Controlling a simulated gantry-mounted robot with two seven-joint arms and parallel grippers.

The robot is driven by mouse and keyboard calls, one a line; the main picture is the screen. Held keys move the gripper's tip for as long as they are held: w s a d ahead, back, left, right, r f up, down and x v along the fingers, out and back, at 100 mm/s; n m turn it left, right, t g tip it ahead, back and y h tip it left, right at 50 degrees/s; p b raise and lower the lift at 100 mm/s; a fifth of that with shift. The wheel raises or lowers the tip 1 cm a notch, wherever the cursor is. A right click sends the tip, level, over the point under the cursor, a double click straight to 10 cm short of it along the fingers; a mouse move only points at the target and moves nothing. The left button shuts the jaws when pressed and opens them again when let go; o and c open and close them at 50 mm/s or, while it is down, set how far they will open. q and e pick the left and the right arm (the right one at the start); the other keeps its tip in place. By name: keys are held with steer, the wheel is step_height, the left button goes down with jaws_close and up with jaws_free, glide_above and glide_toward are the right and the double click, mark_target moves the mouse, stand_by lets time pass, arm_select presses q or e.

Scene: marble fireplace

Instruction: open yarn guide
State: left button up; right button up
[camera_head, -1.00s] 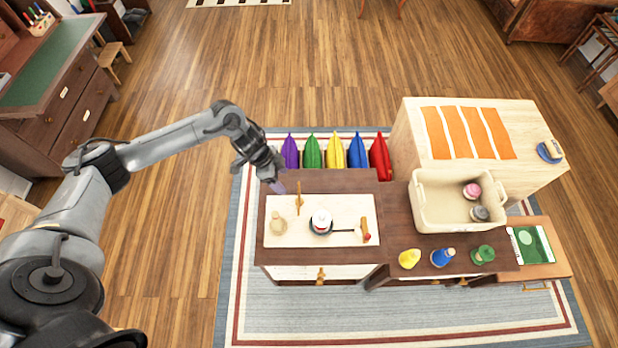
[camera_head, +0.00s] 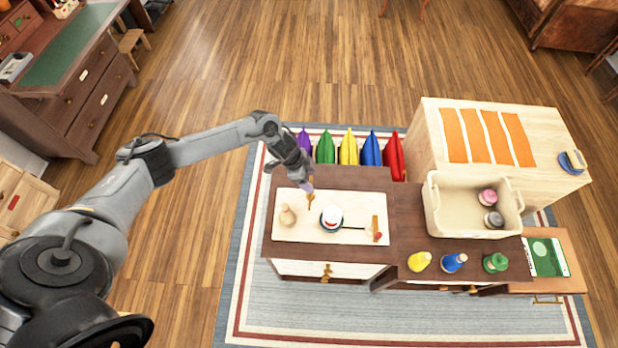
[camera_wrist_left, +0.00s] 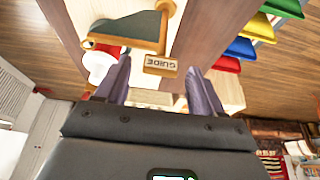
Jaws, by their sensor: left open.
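The yarn guide (camera_head: 311,199) is a small upright brass-orange piece at the back of the pale board (camera_head: 350,204). In the left wrist view its arm and a tag (camera_wrist_left: 160,66) reading GUIDE show. A white and red spool (camera_head: 331,217) stands on a dark green round plate in front of it; it also shows in the left wrist view (camera_wrist_left: 100,65). My left gripper (camera_head: 308,182) is open, pointing down at the guide. In the left wrist view its two fingers (camera_wrist_left: 158,75) lie either side of the tag, with no clear contact. My right gripper is not in view.
A wooden peg (camera_head: 287,215) and a red-tipped wooden piece (camera_head: 377,228) stand on the board. A cream bin (camera_head: 437,208) stands at right. Coloured cushions (camera_head: 371,150) stand behind the cabinet.

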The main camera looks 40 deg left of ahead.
arm_select(q)
steer(key=shift+f, duration=0.2)
jaws_close()
stand_by(0.4)
